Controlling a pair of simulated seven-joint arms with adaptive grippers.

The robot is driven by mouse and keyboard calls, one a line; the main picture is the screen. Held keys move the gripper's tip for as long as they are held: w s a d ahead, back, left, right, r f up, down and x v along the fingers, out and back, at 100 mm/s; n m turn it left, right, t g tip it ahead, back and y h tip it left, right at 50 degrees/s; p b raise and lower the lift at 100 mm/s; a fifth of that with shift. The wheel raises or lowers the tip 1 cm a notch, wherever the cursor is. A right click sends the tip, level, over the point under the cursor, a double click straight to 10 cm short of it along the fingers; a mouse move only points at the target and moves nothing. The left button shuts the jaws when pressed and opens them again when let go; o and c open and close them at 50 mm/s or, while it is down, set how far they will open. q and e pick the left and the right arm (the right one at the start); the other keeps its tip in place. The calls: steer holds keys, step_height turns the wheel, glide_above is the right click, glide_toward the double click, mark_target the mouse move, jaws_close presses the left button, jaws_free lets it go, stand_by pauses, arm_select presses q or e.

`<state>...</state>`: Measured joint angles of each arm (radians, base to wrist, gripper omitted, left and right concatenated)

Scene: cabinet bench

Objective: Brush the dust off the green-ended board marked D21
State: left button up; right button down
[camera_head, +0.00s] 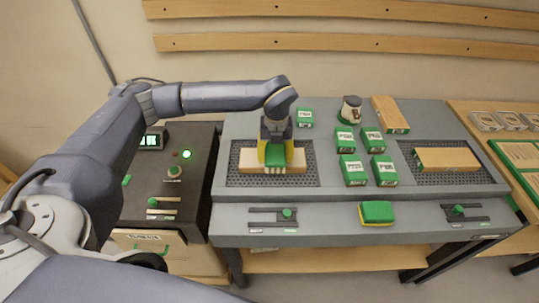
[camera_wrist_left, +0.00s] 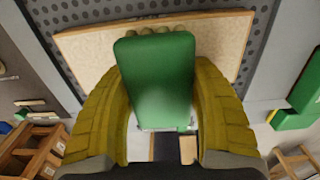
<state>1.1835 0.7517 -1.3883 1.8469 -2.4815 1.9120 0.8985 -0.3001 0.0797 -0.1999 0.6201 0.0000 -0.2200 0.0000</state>
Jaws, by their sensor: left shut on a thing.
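My left gripper (camera_head: 275,153) has yellow fingers shut on a green brush (camera_head: 275,156). The brush has pale bristle tufts along its lower front edge. It is over a light wooden board (camera_head: 296,160) on the left perforated mat (camera_head: 240,180). In the left wrist view the green brush (camera_wrist_left: 156,75) is between both fingers (camera_wrist_left: 160,110), with the speckled tan board (camera_wrist_left: 90,55) behind it. Contact between bristles and board cannot be told. The board's end marking is hidden or too small to read, so I cannot confirm D21. My right gripper is not in view.
Another green-ended board (camera_head: 447,159) lies on the right mat, and one (camera_head: 390,114) at the back. Several green-and-white boxes (camera_head: 353,170) stand mid-bench. A green-and-yellow sponge (camera_head: 376,212) lies on the front ledge. A dark control box (camera_head: 172,170) with a lit green lamp stands left.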

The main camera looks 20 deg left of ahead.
mark_target(298, 161)
arm_select(q)
steer(key=shift+w+d+f, duration=0.15)
steer(key=shift+d, duration=0.3)
steer(key=shift+d, duration=0.1)
steer(key=shift+w+d, duration=0.25)
steer(key=shift+d, duration=0.3)
steer(key=shift+w+d+r, duration=0.1)
steer(key=shift+w+d, duration=0.3)
steer(key=shift+d, duration=0.4)
steer(key=shift+w+d+r, duration=0.1)
steer(key=shift+w+d, duration=0.3)
steer(key=shift+d, duration=0.35)
steer(key=shift+w+d+r, duration=0.1)
steer(key=shift+w+d, duration=0.3)
steer(key=shift+d, duration=0.4)
steer(key=shift+s+a+f, duration=0.1)
steer(key=shift+s+a, duration=0.4)
steer(key=shift+a, duration=0.55)
steer(key=shift+s+a, duration=0.5)
steer(key=shift+a, duration=0.55)
steer(key=shift+s+a+f, duration=0.1)
steer(key=shift+s+a, duration=0.4)
steer(key=shift+a, duration=0.55)
steer(key=shift+a, duration=0.1)
